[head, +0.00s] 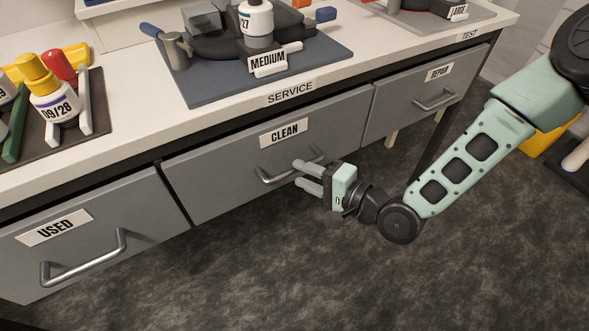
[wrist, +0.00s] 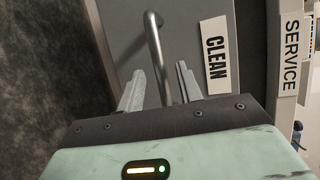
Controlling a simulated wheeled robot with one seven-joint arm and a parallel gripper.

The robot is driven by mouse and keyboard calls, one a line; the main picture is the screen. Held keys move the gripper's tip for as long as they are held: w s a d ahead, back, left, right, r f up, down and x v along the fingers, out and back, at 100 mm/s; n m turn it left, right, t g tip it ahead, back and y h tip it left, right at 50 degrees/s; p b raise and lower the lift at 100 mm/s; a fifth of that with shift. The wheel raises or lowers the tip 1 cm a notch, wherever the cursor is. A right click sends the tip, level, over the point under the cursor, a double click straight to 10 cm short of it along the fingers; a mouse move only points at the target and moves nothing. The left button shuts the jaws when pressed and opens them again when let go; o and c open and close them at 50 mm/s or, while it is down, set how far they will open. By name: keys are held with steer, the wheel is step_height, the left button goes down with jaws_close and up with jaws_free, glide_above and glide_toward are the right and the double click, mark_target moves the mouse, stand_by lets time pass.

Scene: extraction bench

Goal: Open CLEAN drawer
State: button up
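The CLEAN drawer (head: 215,185) is the grey middle drawer under the bench, and its front looks shut, roughly in line with its neighbours. Its label (head: 284,133) sits above a metal bar handle (head: 272,178). My gripper (head: 298,173) is at the right part of this handle, fingers pointing at the drawer front. In the wrist view the handle (wrist: 155,45) runs between the two separated fingers of my gripper (wrist: 160,88), with the CLEAN label to the right. The fingers are open around the bar; I see no clear grip on it. The handle's near end is hidden behind my gripper.
The USED drawer (head: 120,215) is on the left and the REPAIR drawer (head: 395,108) on the right, each with a bar handle. The floor (head: 270,280) before the drawers is clear.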

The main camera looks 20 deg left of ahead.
mark_target(295, 172)
steer(key=shift+x, duration=1.65)
jaws_close()
steer(key=shift+d, duration=0.1)
